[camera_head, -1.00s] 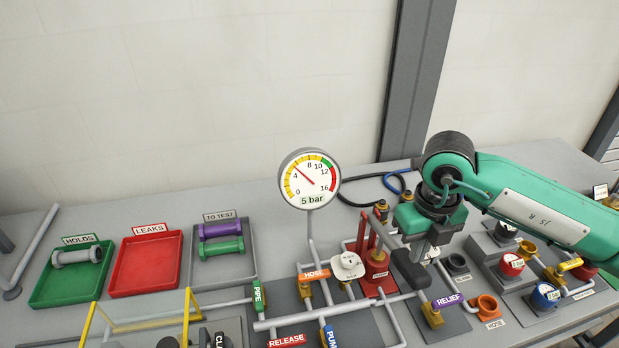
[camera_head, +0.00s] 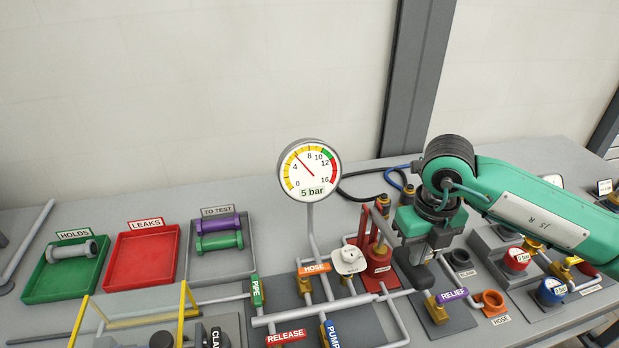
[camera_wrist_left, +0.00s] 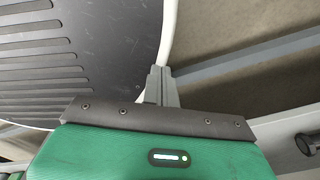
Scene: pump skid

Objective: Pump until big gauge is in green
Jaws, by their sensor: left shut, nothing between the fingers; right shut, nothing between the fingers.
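The big round gauge (camera_head: 309,170) stands on a post at the middle of the bench. Its needle points into the yellow band and its display reads 5 bar; the green band is near 10 to 12. The red pump (camera_head: 377,262) stands below and right of it. My right gripper (camera_head: 418,256) is shut and points down beside the pump, at a dark rounded bar (camera_head: 407,272). Whether it touches this bar cannot be told. My left gripper (camera_wrist_left: 158,86) is shut and empty in the left wrist view, over a dark ribbed surface.
Small gauges (camera_head: 517,259) sit at the right. Green (camera_head: 60,284), red (camera_head: 143,267) and grey (camera_head: 222,267) trays lie left.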

